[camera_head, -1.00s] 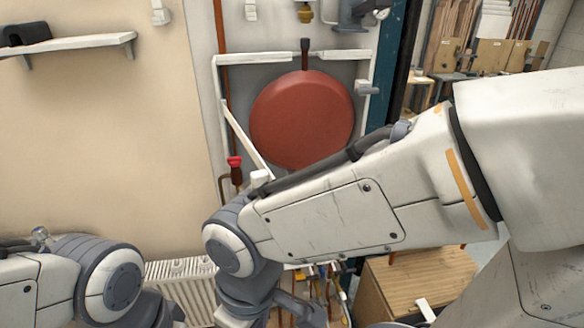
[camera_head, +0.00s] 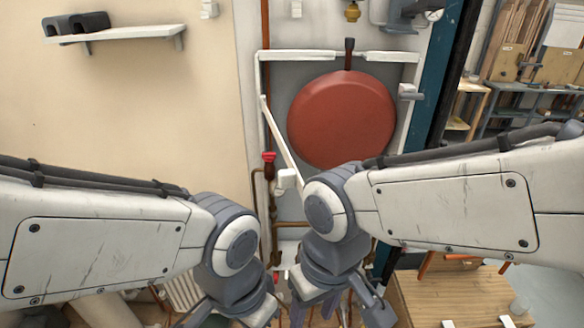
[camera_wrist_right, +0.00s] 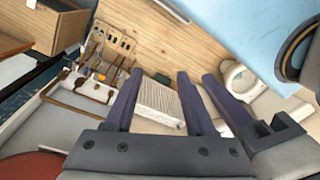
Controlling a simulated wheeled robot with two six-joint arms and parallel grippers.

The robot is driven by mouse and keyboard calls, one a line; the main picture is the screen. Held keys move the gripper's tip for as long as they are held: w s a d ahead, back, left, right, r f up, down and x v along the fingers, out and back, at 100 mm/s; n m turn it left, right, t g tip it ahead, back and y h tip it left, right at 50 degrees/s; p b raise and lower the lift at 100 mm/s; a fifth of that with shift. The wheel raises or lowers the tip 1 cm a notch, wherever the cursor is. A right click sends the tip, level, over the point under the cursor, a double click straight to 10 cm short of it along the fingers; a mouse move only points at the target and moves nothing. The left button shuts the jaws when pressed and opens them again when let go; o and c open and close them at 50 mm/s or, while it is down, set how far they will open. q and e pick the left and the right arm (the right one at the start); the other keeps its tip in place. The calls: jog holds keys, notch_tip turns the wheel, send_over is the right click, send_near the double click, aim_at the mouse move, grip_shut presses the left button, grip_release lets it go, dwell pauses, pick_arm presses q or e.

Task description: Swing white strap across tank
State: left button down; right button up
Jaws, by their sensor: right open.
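The round red tank (camera_head: 342,118) hangs on the wall panel in the head view. The white strap (camera_head: 279,130) slants down along the tank's left side, from a white upright to a white block (camera_head: 286,179) at its lower end. My right wrist (camera_head: 334,222) stands in front of the tank's lower edge, close to the block. In the right wrist view my right gripper (camera_wrist_right: 159,76) is open, with nothing between its fingers. The tank's red edge (camera_wrist_right: 28,166) shows there at the lower left. My left wrist (camera_head: 238,245) is beside the right one, its jaws not clearly seen.
White bars (camera_head: 310,56) frame the tank's top. A red-handled valve (camera_head: 268,160) and copper pipe (camera_head: 265,50) are left of it. A wooden cabinet (camera_head: 455,298) stands at lower right. A shelf (camera_head: 120,33) is on the left wall. The right wrist view shows a radiator (camera_wrist_right: 158,100).

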aim_at(285, 172)
jog(key=w+a+r+m+p, duration=0.1)
jog(key=w+r+m, duration=0.5)
jog(key=r, duration=0.1)
jog(key=w+a+r+m, duration=0.2)
jog(key=w+r+m, duration=0.4)
jog(key=r+m, duration=0.1)
jog(key=w+a+r+m+h+p, duration=0.1)
jog(key=w+r+m, duration=0.5)
jog(key=r, duration=0.3)
jog(key=shift+a+m+p, duration=0.15)
jog(key=shift+m+p, duration=0.2)
jog(key=shift+m, duration=0.05)
jog(key=shift+w+f+m, duration=0.15)
jog(key=shift+w+m, duration=0.05)
jog(key=shift+m, duration=0.3)
notch_tip(285, 172, down, 10)
jog(key=shift+r, duration=0.25)
grip_shut()
